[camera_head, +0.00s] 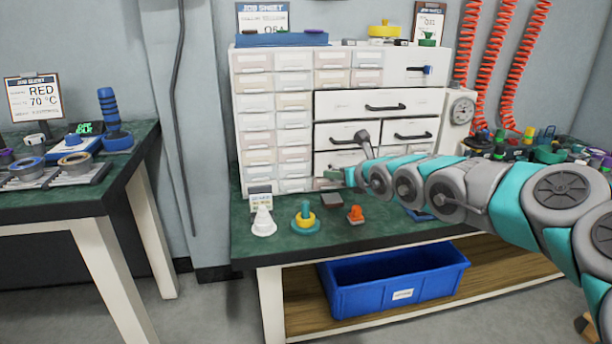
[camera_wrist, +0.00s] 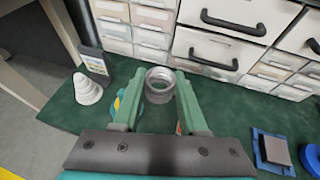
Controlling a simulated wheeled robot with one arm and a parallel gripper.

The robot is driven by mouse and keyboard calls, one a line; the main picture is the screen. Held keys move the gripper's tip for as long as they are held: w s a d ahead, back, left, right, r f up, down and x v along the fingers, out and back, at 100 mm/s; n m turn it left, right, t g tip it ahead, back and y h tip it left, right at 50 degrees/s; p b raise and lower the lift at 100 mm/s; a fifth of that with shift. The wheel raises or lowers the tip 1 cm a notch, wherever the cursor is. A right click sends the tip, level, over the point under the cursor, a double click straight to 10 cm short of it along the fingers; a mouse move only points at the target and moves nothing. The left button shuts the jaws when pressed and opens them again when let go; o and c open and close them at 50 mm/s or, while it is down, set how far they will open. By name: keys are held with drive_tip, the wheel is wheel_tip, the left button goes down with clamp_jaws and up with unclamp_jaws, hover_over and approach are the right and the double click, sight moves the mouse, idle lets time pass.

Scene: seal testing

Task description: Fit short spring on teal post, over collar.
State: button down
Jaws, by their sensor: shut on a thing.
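In the wrist view, my gripper (camera_wrist: 159,85) has its two green fingers closed around a silver ring-like coil (camera_wrist: 160,74), which looks like the short spring. It is held at the fingertips, above the green bench top. In the head view, my gripper (camera_head: 334,176) hangs above the bench in front of the drawers, and I cannot make out the spring there. The teal post (camera_head: 306,208) stands on a round teal base with a yellow collar (camera_head: 305,218) around it, left of and below my gripper. In the wrist view, the teal post (camera_wrist: 116,103) is mostly hidden behind the left finger.
A white stepped cone (camera_head: 263,222) stands left of the post, with a small sign (camera_head: 260,197) behind it. An orange part (camera_head: 355,214) stands to the right. A drawer cabinet (camera_head: 300,115) closes off the back. A blue bin (camera_head: 395,285) sits on the shelf below.

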sight(307, 204)
drive_tip(key=shift+n+g+y, duration=0.6)
drive_tip(key=shift+n+y, duration=0.3)
drive_tip(key=a, duration=0.2)
drive_tip(key=a+f, duration=0.1)
drive_tip(key=a, duration=0.4)
drive_tip(key=shift+w+a+f+p, duration=0.35)
drive_tip(key=shift+p, duration=0.05)
drive_tip(key=shift+a+f+b, duration=0.1)
drive_tip(key=shift+f+b, duration=0.75)
drive_tip(key=shift+f, duration=0.1)
drive_tip(key=shift+r, duration=0.15)
drive_tip(key=shift+f, duration=1.45)
drive_tip(key=shift+f+b, duration=0.85)
drive_tip(key=shift+f, duration=1)
drive_tip(key=shift+c, duration=1.8)
unclamp_jaws()
